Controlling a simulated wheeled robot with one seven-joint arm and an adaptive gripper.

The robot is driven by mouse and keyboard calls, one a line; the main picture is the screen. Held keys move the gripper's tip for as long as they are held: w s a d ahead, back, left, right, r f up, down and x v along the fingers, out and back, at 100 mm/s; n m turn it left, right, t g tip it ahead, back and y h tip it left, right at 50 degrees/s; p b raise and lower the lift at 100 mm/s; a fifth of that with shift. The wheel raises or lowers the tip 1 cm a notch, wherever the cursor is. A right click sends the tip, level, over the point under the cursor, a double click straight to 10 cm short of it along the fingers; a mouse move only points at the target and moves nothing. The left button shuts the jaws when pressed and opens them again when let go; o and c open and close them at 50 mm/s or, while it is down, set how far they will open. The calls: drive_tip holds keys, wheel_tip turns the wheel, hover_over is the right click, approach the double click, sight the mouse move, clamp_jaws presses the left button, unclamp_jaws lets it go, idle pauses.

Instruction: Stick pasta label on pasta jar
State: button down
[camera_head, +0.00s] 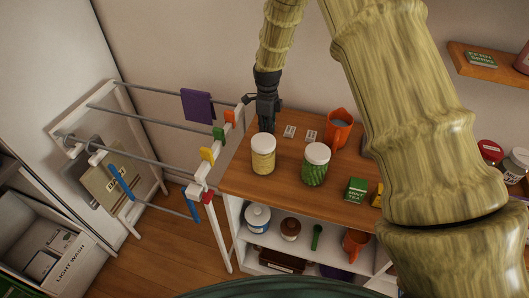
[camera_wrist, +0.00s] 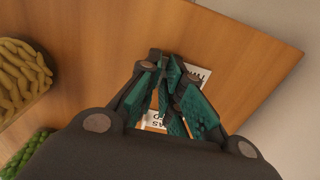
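The pasta jar (camera_head: 263,158), clear with a white lid and yellow pasta inside, stands upright near the wooden counter's left front edge. It also shows at the left of the wrist view (camera_wrist: 22,80). Two small white labels lie flat on the counter, a left one (camera_head: 289,131) and a right one (camera_head: 311,136). In the wrist view one label (camera_wrist: 155,121) shows between my fingers and another (camera_wrist: 197,73) beyond them, both partly hidden; their text is too small to read surely. My gripper (camera_head: 267,128) points down behind the pasta jar. Its teal-padded fingers (camera_wrist: 170,95) are apart, with nothing held.
A jar of green contents (camera_head: 316,168) stands right of the pasta jar. A drying rack (camera_head: 150,122) with coloured clips adjoins the counter's left side. Shelves below hold crockery.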

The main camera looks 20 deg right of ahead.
drive_tip(key=shift+s+a+r+p, duration=0.15)
drive_tip(key=shift+s+r+p, duration=0.1)
drive_tip(key=shift+r+p, duration=0.55)
drive_tip(key=shift+s+a+r+p, duration=0.1)
drive_tip(key=shift+s+r+p, duration=0.1)
drive_tip(key=shift+r+p, duration=0.55)
idle(1.5)
drive_tip(key=shift+r, duration=0.25)
wheel_tip(320, 180, up, 5)
drive_tip(key=p, duration=0.2)
drive_tip(key=shift+p, duration=0.4)
idle(0.6)
